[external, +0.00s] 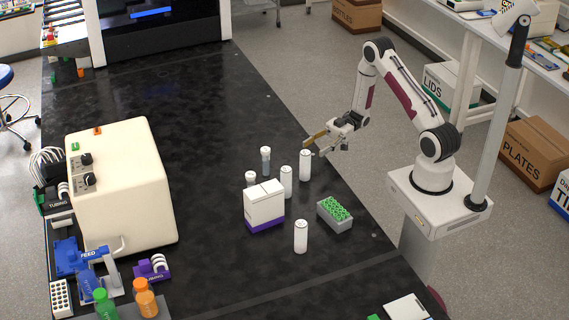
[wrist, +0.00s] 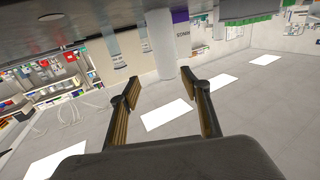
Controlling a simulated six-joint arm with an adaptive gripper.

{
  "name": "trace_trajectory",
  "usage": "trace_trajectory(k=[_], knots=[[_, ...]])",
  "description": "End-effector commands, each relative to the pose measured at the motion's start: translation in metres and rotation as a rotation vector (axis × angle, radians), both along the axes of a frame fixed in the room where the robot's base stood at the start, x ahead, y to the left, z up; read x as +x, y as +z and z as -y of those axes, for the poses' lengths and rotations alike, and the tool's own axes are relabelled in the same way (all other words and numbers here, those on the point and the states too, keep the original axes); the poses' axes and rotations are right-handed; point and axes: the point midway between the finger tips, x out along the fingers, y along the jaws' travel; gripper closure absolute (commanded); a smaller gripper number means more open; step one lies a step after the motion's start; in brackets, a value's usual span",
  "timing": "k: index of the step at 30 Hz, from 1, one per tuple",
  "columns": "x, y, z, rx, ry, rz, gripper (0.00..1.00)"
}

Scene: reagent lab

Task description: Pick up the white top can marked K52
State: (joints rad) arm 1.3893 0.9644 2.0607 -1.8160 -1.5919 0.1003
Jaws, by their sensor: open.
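Several white cylindrical cans stand upright on the black bench in the external view: one nearest my gripper (external: 305,165), one left of it (external: 286,182), one at the front (external: 301,237), and one partly hidden behind a white box (external: 251,178). My gripper (external: 316,143) is open and empty, above and behind the nearest can. In the upside-down wrist view, a white can (wrist: 160,45) shows beyond the open fingers.
A white box with a purple base (external: 264,203) stands among the cans. A grey rack of green-capped tubes (external: 335,214) is to their right. A large cream machine (external: 120,185) fills the left side. The bench middle, between machine and cans, is clear.

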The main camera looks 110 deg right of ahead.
Motion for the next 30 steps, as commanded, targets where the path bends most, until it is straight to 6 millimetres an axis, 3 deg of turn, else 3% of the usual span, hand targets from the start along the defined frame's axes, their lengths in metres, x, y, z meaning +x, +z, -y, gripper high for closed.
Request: trace_trajectory(k=[13,30], knots=[[-0.002,-0.001,-0.004,0.014,0.007,0.002,0.53],[0.020,-0.001,-0.015,0.013,0.006,0.002,0.53]])
